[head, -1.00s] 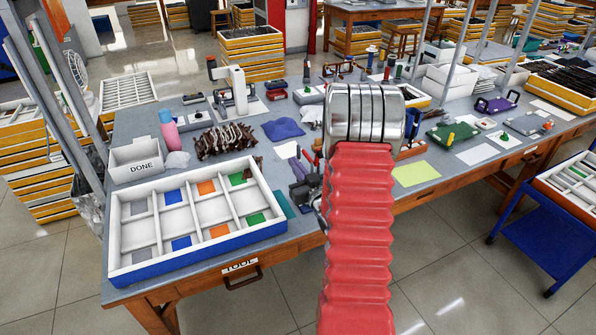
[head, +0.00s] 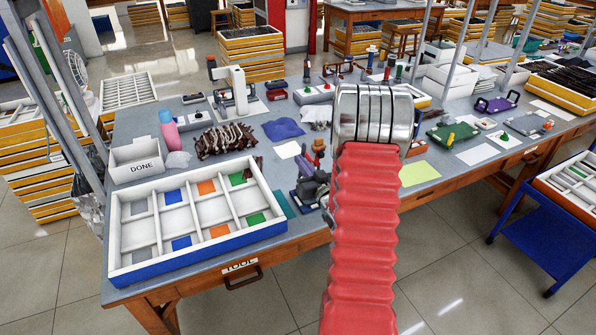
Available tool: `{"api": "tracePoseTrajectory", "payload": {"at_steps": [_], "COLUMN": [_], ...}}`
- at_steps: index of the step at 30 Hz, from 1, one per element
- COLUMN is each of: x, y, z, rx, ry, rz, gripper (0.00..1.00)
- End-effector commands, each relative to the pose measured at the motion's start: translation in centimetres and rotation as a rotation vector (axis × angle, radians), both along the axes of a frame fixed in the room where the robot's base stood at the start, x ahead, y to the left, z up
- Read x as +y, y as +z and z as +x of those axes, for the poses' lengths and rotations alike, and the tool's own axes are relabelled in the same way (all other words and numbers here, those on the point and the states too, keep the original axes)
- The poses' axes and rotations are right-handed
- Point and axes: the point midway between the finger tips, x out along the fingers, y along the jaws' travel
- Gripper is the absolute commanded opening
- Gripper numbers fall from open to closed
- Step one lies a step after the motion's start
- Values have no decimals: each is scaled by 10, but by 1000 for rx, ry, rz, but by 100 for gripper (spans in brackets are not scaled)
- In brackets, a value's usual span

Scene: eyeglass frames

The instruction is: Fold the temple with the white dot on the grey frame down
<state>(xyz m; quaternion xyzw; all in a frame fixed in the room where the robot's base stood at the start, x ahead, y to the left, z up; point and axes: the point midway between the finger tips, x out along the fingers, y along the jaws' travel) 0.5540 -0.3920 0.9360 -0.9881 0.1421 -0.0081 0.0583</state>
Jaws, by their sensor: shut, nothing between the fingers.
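My red ribbed arm and its chrome joint stand in front of the work spot and cover much of it. A dark grey part that looks like my gripper (head: 312,187) shows just left of the arm, low over the table's front edge. Its fingertips are small and partly lost among dark parts, with no object seen in them. A small orange-red piece stands just behind it. I cannot make out the grey frame, its temples or the white dot; they are hidden or too small to tell.
A white sorting tray (head: 114,232) with coloured squares fills the table's front left. A white DONE bin (head: 136,163), a brown pile (head: 224,141) and a blue cloth (head: 284,129) lie behind it. A yellow-green sheet (head: 419,173) and a green fixture (head: 452,134) are right of the arm.

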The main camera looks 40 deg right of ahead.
Motion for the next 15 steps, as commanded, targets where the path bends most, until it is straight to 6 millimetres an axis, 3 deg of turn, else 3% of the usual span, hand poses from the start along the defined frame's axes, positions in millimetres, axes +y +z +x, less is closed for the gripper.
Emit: {"api": "tracePoseTrajectory", "payload": {"at_steps": [15], "x": [-7], "y": [0], "z": [-2], "rx": [-14], "ry": [-2], "rz": [44], "gripper": [0]}}
